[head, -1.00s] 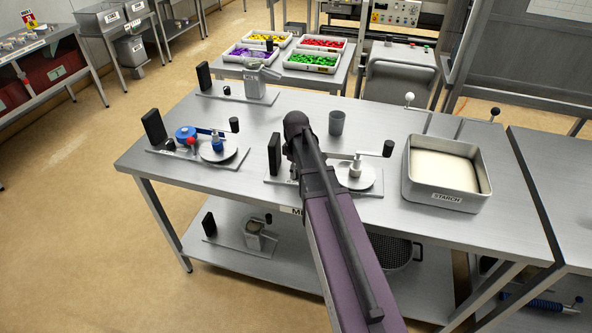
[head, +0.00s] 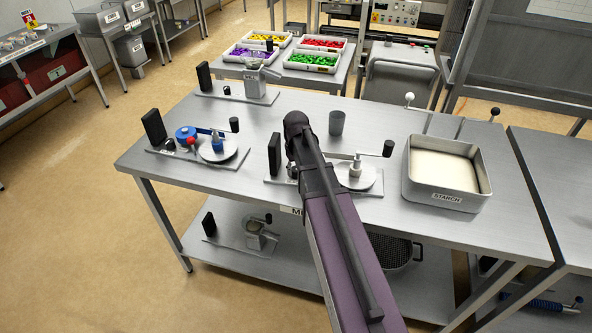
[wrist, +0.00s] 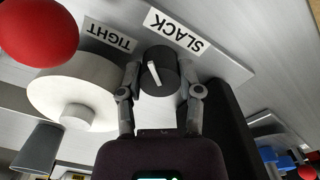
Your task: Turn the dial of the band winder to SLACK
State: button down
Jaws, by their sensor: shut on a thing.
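The dial (wrist: 168,69) is a dark round knob with a white pointer line, on the band winder's grey base plate (wrist: 221,59). My gripper (wrist: 160,77) is shut on it, one finger on each side. Labels SLACK (wrist: 175,31) and TIGHT (wrist: 110,37) stand upside down beyond it in the wrist view. The pointer line's upper end lies toward the gap between the labels; I cannot tell which end marks the setting. The winder's white spool (wrist: 70,92) and red ball (wrist: 38,30) are left of the dial. In the head view my arm hides the dial and gripper.
A similar winder with a blue spool (head: 187,133) stands to the left on the steel table (head: 300,109). A grey cup (head: 337,123) is behind my arm. The STARCH tray (head: 447,190) is to the right. Bare tabletop lies between the two winders.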

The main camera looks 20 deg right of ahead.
jog(key=m, duration=0.4)
jog(key=shift+m, duration=0.3)
jog(key=m, duration=0.5)
dwell(0.4)
jog(key=shift+c, duration=1.3)
grip_release()
